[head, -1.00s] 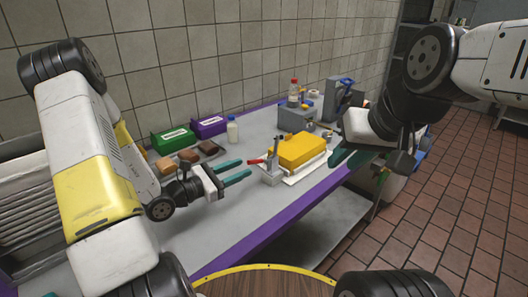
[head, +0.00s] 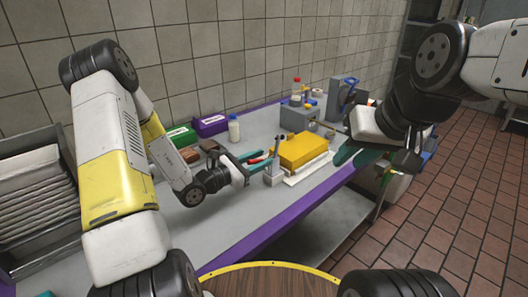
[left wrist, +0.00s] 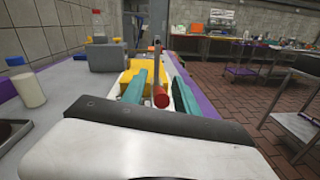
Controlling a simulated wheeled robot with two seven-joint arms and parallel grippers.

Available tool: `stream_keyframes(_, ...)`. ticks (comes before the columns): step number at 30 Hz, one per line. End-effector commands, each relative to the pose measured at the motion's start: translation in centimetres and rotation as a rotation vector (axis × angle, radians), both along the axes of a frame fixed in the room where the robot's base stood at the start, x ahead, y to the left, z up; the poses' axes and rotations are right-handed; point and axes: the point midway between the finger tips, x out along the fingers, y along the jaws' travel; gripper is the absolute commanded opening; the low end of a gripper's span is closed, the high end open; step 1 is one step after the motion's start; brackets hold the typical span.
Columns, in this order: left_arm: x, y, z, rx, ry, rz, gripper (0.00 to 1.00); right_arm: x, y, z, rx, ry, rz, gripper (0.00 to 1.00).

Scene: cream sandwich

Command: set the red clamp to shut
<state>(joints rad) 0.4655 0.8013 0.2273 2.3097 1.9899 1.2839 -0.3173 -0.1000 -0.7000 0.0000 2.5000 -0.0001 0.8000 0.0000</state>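The clamp (head: 274,173) is a small grey fixture with a red-ended handle, at the near left corner of the yellow block (head: 303,149). In the left wrist view the red handle end (left wrist: 160,97) lies between the two teal fingers of my left gripper (left wrist: 160,85), with a grey upright part behind it. My left gripper (head: 260,159) is open around the handle, with gaps showing beside it; contact is not clear. My right gripper (head: 357,156) has its teal fingers apart beyond the block's right side and holds nothing visible.
A white bottle (head: 233,129) and green and purple boxes (head: 210,125) stand along the wall side. A grey box (head: 297,117) stands behind the block. The bench's purple front edge (head: 265,222) is near. The bench top at front left is mostly clear.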

Motion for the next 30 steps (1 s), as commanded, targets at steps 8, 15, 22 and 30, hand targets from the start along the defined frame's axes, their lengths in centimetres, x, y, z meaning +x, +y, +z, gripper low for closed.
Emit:
stream_keyframes(8, 0.41, -0.43, 0.01, 0.0, 0.0, 0.001, 0.36, 0.0, 0.0, 0.0, 0.0, 0.0, 0.0, 0.28)
stream_keyframes(15, 0.38, -0.41, 0.0, -0.001, 0.001, 0.001, 0.03, 0.0, 0.0, 0.0, 0.0, 0.0, 0.0, 0.28)
stream_keyframes(22, 0.38, -0.4, 0.0, -0.001, 0.001, 0.001, 0.0, 0.0, 0.0, 0.0, 0.0, 0.0, 0.0, 0.28)
stream_keyframes(30, 0.37, -0.39, 0.0, -0.001, 0.001, 0.001, 0.0, 0.0, 0.0, 0.0, 0.0, 0.0, 0.0, 0.28)
